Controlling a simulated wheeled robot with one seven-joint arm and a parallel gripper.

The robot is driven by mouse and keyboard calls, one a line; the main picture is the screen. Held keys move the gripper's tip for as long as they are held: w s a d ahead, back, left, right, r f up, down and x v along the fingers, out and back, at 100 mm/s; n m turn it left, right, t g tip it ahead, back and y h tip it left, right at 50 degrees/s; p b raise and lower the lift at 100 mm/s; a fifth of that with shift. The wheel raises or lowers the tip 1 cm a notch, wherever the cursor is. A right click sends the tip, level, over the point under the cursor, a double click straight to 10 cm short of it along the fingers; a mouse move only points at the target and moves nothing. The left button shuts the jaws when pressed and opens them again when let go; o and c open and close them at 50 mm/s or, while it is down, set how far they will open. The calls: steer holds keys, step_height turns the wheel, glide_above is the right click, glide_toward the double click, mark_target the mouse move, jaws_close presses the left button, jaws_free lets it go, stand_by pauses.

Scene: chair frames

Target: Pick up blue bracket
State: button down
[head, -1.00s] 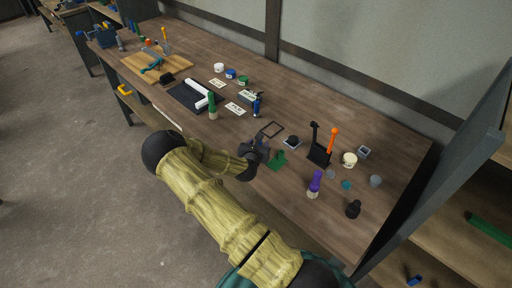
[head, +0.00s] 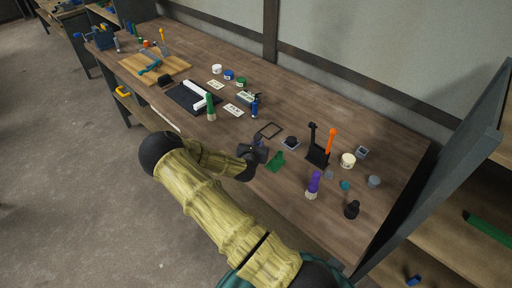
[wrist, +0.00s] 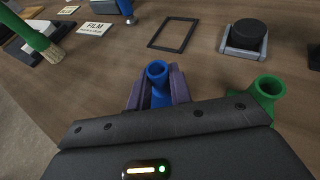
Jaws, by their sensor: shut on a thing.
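The blue bracket (wrist: 158,88) stands between the two fingers of my gripper (wrist: 157,92) in the wrist view, its round, hollow top showing. My gripper is shut on it. Its lower part is hidden behind the gripper's body, so I cannot tell whether it touches the table. In the head view my gripper (head: 256,150) is over the front edge area of the workbench, and the bracket is too small and covered to make out clearly. A similar green bracket (wrist: 266,92) stands just to the right of my gripper; it also shows in the head view (head: 276,162).
The workbench (head: 330,105) carries a thin black frame (wrist: 174,35) and a grey holder with a black round top (wrist: 245,38) behind the bracket. A purple-handled tool (head: 313,184) and a black stand (head: 318,150) with an orange-handled tool (head: 331,141) are to the right.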

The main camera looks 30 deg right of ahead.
step_height(320, 180, up, 10)
steer(key=b, duration=0.1)
steer(key=shift+f, duration=0.15)
stand_by(0.8)
